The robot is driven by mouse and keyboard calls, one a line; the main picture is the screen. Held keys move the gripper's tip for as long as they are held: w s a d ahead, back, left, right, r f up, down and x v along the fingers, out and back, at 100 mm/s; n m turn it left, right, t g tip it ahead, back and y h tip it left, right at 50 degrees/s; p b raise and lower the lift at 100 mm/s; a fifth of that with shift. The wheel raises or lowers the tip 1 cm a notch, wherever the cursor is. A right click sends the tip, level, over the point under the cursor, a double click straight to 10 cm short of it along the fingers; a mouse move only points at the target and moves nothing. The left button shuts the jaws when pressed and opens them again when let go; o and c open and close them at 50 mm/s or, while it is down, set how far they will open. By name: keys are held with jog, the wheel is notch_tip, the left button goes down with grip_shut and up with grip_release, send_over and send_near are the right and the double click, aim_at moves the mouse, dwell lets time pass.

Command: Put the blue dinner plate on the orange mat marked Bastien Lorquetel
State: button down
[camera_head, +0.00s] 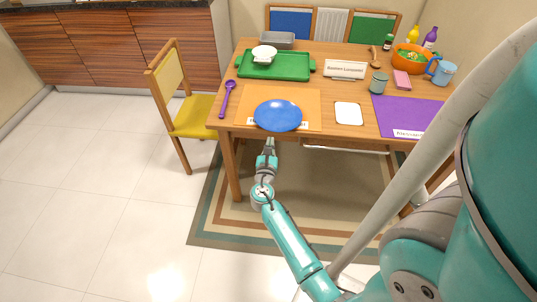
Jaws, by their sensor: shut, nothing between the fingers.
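The blue dinner plate (277,116) lies over the front middle of the orange mat (308,100), close to the table's front edge. It covers most of the mat's white label, so that name cannot be read. A white card (345,69) behind, to the right, appears to read Bastien Lorquetel. My gripper (270,143) is just in front of the table edge, below the plate in the picture. It is shut and holds nothing; its fingertips are small and hard to make out.
A purple spoon (227,99) lies left of the mat, a white square (348,113) and a purple mat (405,115) to the right. Behind are a green tray (290,66) with a white dish and an orange bowl (400,61). A yellow chair (195,116) stands left.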

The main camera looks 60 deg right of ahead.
aim_at(274, 119)
jog(key=shift+x, duration=1.9)
jog(key=x, duration=1.1)
jog(key=shift+w+d, duration=0.2)
jog(key=shift+d, duration=0.1)
